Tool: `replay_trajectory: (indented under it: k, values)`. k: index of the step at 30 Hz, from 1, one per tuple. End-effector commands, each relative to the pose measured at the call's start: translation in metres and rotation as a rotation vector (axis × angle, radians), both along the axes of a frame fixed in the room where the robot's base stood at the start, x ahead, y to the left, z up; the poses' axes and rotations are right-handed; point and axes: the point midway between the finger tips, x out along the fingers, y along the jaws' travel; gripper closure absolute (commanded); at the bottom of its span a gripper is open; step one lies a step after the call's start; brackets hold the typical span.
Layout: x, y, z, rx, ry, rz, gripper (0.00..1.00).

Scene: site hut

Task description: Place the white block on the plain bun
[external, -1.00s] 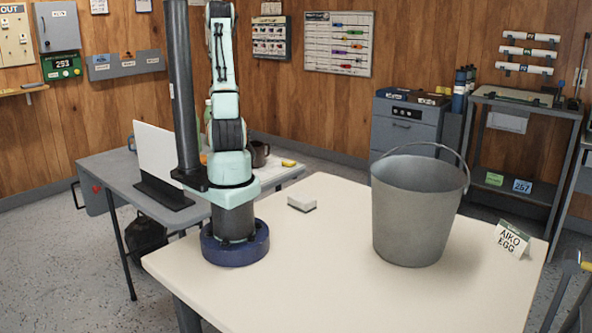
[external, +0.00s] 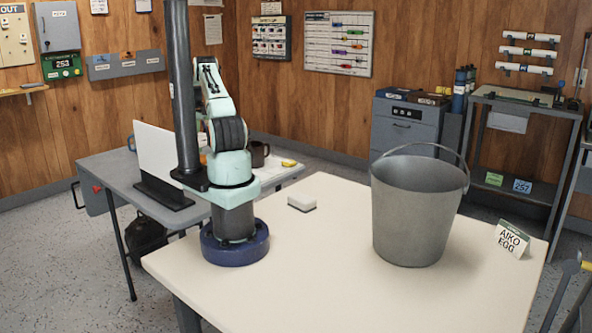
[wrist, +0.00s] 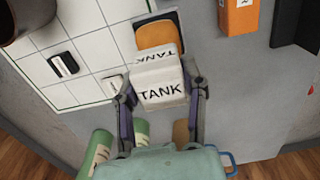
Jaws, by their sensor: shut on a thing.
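In the wrist view my gripper (wrist: 162,96) is shut on a white block (wrist: 160,92) with "TANK" printed on its faces. A rounded orange-brown piece (wrist: 156,33), which looks like the bun, shows just past the block's far end and is partly covered by it. I cannot tell whether block and bun touch. In the external view my gripper, the held block and the bun are hidden behind my arm.
A white gridded board (wrist: 95,45) lies left of the block, with a black-and-white piece (wrist: 62,65) on it. An orange box (wrist: 238,15) and green cylinders (wrist: 100,150) are nearby. A metal bucket (external: 415,215) and small white-grey block (external: 301,202) stand on the cream table.

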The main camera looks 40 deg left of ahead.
Motion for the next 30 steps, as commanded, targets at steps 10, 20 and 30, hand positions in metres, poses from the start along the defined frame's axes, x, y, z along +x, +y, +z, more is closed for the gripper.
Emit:
replay_trajectory:
  k: [10,20,30]
  values:
    - [0.002,0.004,-0.036,-0.001,-0.001,0.0,0.96]
    - [0.003,0.004,-0.039,0.0,-0.001,0.0,0.96]
    - [0.002,0.004,-0.039,0.0,-0.001,0.0,0.31]
